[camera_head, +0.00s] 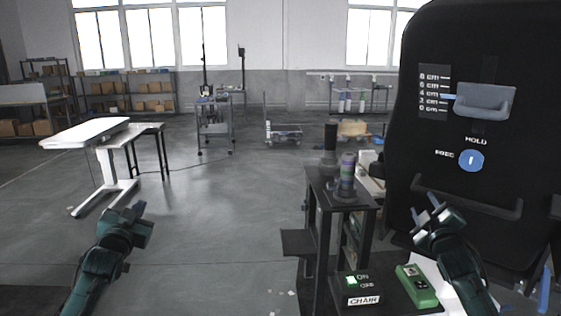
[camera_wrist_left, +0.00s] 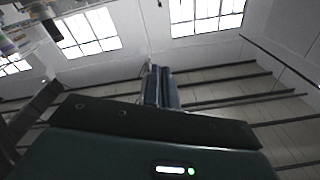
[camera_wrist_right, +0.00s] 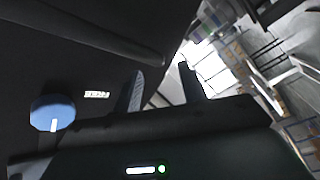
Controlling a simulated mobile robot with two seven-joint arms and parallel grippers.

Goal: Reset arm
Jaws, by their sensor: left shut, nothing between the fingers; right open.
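My left gripper (camera_head: 137,211) is at the lower left of the head view, over bare floor. In the left wrist view its two fingers (camera_wrist_left: 161,88) are together with nothing between them. My right gripper (camera_head: 428,212) is at the lower right of the head view, in front of a large black panel (camera_head: 420,150). In the right wrist view its two fingers (camera_wrist_right: 162,88) are spread apart and empty.
A dark stand (camera_head: 340,188) with stacked cylinders is left of the panel. A green device (camera_head: 416,286) and a "CHAIR" switch box (camera_head: 363,285) are below it. A white-topped lift table (camera_head: 85,133) stands at left. The central floor is clear.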

